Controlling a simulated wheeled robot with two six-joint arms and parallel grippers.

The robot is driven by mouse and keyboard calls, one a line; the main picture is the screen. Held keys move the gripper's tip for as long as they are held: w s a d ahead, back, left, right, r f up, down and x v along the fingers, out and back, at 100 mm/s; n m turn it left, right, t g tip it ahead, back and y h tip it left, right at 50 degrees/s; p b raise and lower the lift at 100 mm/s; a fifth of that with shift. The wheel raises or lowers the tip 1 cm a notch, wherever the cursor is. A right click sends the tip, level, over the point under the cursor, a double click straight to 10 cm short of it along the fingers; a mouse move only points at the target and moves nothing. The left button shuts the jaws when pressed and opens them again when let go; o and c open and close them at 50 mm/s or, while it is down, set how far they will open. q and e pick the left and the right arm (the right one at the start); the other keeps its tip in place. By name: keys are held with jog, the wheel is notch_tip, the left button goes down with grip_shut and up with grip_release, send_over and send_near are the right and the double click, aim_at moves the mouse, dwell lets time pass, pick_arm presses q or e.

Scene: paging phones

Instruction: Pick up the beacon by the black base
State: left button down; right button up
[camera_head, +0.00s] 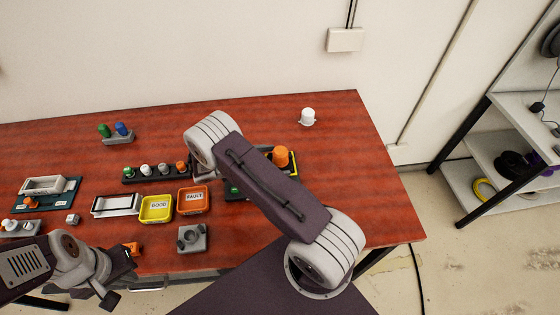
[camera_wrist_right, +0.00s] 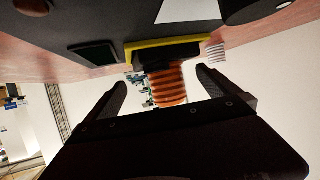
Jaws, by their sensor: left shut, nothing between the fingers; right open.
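The orange beacon (camera_head: 281,156) stands at the middle right of the table, partly behind my right arm. In the right wrist view the beacon (camera_wrist_right: 167,88) shows as a ribbed orange body against a yellow-edged dark panel (camera_wrist_right: 95,52). My right gripper (camera_wrist_right: 161,92) is open, with a finger on either side of the beacon in the picture; I see no contact. In the head view my right arm hides this gripper. My left gripper (camera_head: 126,256) is shut and empty near the table's front left edge.
A yellow GOOD tray (camera_head: 156,209) and an orange FAULT tray (camera_head: 193,201) lie left of my right arm. A grey block (camera_head: 192,238) stands in front of them. A white knob-like part (camera_head: 307,117) stands behind the beacon. The table's right side is clear.

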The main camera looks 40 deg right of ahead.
aim_at(289, 160)
jog(key=shift+d+f, duration=0.15)
jog(key=shift+d, duration=0.25)
jog(key=p+x, duration=0.2)
jog(key=x, duration=0.2)
jog(key=shift+d, duration=0.25)
jog(key=shift+d+f, duration=0.25)
jog(key=shift+d, duration=0.1)
jog(key=shift+a, duration=0.15)
jog(key=c, duration=0.9)
jog(key=shift+s, duration=0.1)
jog(key=c, duration=1.1)
